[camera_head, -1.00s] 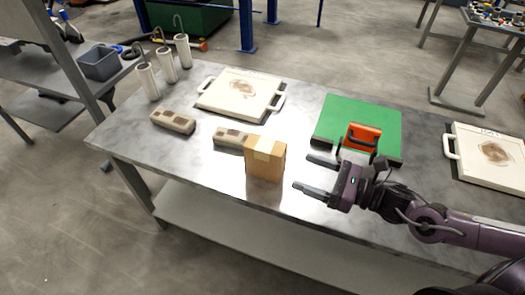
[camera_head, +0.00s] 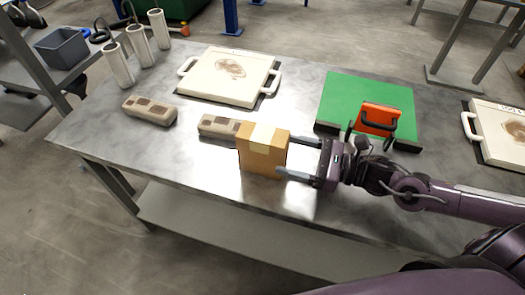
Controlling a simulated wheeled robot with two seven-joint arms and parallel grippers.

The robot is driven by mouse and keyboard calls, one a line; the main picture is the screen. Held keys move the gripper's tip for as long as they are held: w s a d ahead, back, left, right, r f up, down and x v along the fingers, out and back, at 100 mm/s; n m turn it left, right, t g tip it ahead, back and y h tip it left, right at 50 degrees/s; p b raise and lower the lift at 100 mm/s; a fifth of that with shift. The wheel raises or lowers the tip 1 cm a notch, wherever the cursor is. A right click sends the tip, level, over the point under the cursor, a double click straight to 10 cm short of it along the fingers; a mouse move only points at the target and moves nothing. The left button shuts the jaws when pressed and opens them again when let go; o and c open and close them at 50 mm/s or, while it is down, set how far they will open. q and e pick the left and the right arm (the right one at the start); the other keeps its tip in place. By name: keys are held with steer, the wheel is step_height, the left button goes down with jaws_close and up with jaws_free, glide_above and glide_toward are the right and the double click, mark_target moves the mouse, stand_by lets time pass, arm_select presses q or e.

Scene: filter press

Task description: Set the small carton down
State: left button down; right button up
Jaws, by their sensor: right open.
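The small carton (camera_head: 262,158), a brown box with a pale tape strip on top, stands upright on the grey metal table near its front edge. My right gripper (camera_head: 283,157) is open, its fingers pointing left. The near fingertip overlaps the carton's lower right edge in the picture, and the far finger reaches toward its back right side. I cannot tell whether either finger touches it. My left gripper is out of view.
Two beige blocks with dark patches (camera_head: 150,110) (camera_head: 216,126) lie left of and behind the carton. A white filter plate (camera_head: 226,78) is behind. A green board (camera_head: 345,97) with an orange handled tool (camera_head: 377,117) sits right. The table's front left (camera_head: 170,160) is clear.

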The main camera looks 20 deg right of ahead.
mark_target(270, 147)
steer(key=x, duration=0.5)
steer(key=shift+w+d+r, duration=0.1)
steer(key=shift+w+r, duration=0.1)
steer(key=shift+w+a, duration=0.2)
steer(key=shift+a, duration=0.1)
steer(key=shift+f, duration=0.1)
steer(key=c, duration=1.1)
steer(key=shift+c, duration=1.3)
